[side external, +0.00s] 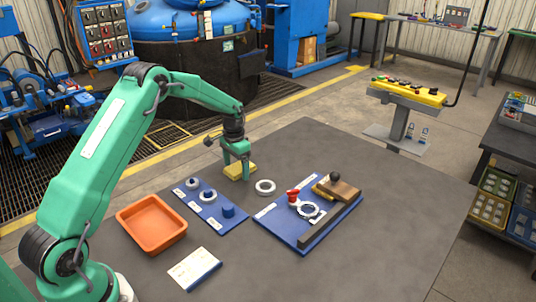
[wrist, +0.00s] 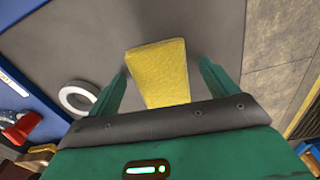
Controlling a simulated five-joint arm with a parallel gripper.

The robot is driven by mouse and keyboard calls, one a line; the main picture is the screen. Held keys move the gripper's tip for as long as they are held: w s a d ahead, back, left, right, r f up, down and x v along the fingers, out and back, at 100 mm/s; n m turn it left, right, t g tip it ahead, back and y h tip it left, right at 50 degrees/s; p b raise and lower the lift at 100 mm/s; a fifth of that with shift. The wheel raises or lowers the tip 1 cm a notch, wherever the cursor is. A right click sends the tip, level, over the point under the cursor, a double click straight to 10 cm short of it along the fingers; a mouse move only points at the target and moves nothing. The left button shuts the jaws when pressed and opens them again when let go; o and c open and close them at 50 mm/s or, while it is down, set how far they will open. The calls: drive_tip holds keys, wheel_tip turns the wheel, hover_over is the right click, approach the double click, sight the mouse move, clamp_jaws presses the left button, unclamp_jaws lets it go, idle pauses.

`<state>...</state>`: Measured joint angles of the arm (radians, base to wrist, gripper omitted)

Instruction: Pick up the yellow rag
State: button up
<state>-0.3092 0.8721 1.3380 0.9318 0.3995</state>
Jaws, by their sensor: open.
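The yellow rag (side external: 239,171) lies on the grey table near its back left edge in the side view. It looks like a flat yellow block. In the wrist view the rag (wrist: 158,75) lies between the two green fingers. My gripper (side external: 236,164) points down over the rag, and its fingers hide part of it. In the wrist view my gripper (wrist: 161,90) is open, with a gap between each finger and the rag. I cannot tell the exact height of the fingertips above the table.
A white ring (side external: 265,187) lies just right of the rag. A blue board (side external: 232,222) with rings and an orange tray (side external: 152,224) are nearer. A blue fixture board (side external: 290,236) with a red knob is at the right. The table's right side is clear.

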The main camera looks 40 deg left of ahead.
sight(236, 168)
drive_tip(key=c, duration=1.1)
drive_tip(key=shift+o, duration=0.2)
drive_tip(key=shift+r, duration=0.1)
drive_tip(key=shift+r, duration=0.75)
wheel_tip(236, 168, up, 2)
drive_tip(key=shift+w+r, duration=0.1)
drive_tip(key=shift+r, duration=0.1)
drive_tip(key=s+d+r, duration=0.2)
drive_tip(key=d+r, duration=0.5)
drive_tip(key=d, duration=0.4)
drive_tip(key=shift+s+d, duration=0.2)
drive_tip(key=shift+s, duration=0.2)
